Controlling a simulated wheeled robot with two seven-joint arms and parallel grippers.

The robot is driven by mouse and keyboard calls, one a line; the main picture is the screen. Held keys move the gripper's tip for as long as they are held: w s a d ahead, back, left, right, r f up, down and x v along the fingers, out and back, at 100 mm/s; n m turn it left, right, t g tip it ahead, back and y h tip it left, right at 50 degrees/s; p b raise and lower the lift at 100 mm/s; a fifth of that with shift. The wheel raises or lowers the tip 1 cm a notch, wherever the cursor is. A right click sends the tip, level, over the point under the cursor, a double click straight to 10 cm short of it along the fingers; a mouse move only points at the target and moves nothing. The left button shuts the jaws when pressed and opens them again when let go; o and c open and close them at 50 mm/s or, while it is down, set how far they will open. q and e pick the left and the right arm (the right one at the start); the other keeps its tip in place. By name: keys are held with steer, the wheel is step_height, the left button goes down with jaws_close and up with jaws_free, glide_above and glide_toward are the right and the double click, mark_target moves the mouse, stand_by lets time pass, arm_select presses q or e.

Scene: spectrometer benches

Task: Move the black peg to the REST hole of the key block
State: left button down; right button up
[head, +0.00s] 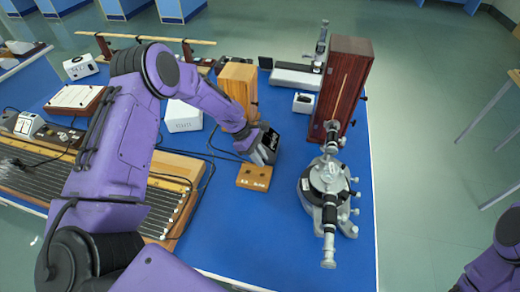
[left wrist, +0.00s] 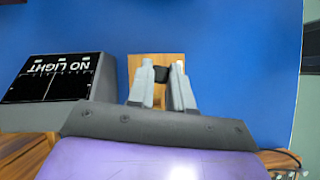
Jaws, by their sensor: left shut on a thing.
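The key block (head: 253,178) is a small light wooden block on the blue table, with dark spots on its top and small pale marks too small to read. It also shows in the left wrist view (left wrist: 154,60), partly hidden by my fingers. My left gripper (left wrist: 163,84) is shut on the black peg (left wrist: 161,74), which shows as a dark piece between the two grey fingertips, over the block. In the head view the fingertips and peg are hard to make out, so I cannot tell whether the peg is in a hole. My right gripper is out of view.
A grey meter reading "NO LIGHT" (left wrist: 52,78) stands close beside my left gripper. A wooden box (head: 238,86) is behind it. The spectrometer (head: 328,185) stands right of the block, with a tall dark wooden case (head: 345,75) behind. Blue table front of the block is clear.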

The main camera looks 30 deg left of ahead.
arm_select(q)
steer(key=shift+d+f+b, duration=0.1)
steer(key=shift+f+b, duration=0.2)
steer(key=shift+f, duration=0.1)
steer(key=shift+f+b, duration=0.7)
steer(key=shift+f, duration=0.15)
step_height(320, 180, down, 2)
steer(key=shift+f+b, duration=0.2)
steer(key=shift+b, duration=0.95)
steer(key=shift+f+b, duration=0.5)
steer(key=shift+f, duration=0.35)
steer(key=c, duration=0.9)
jaws_free()
steer(key=shift+c, duration=0.2)
steer(key=b+v, duration=0.2)
steer(key=v, duration=0.8)
steer(key=shift+a+r, duration=0.2)
